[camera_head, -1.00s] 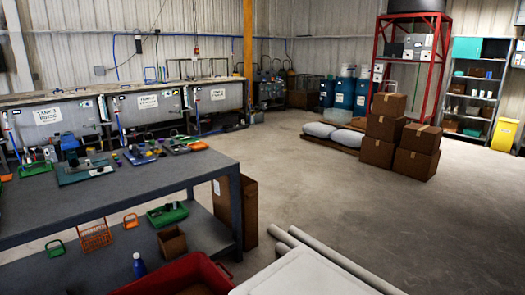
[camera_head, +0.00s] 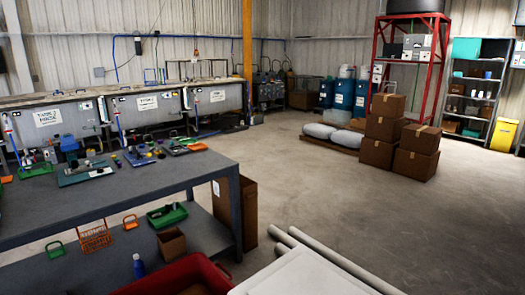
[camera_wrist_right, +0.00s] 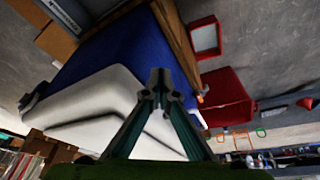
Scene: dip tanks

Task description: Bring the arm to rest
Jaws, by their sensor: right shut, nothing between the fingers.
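My right gripper (camera_wrist_right: 160,88) shows in the right wrist view with its two fingers together and nothing between them. In that view it is in front of a white and blue shape, and I cannot tell how far apart they are. Neither gripper shows in the head view, and my left gripper is not in view.
A dark grey workbench (camera_head: 95,212) with a lower shelf stands at left. A red bin (camera_head: 180,281) is at its front. Dip tanks (camera_head: 150,107) line the back wall. Stacked cardboard boxes (camera_head: 384,128) stand at right. The concrete floor between is clear.

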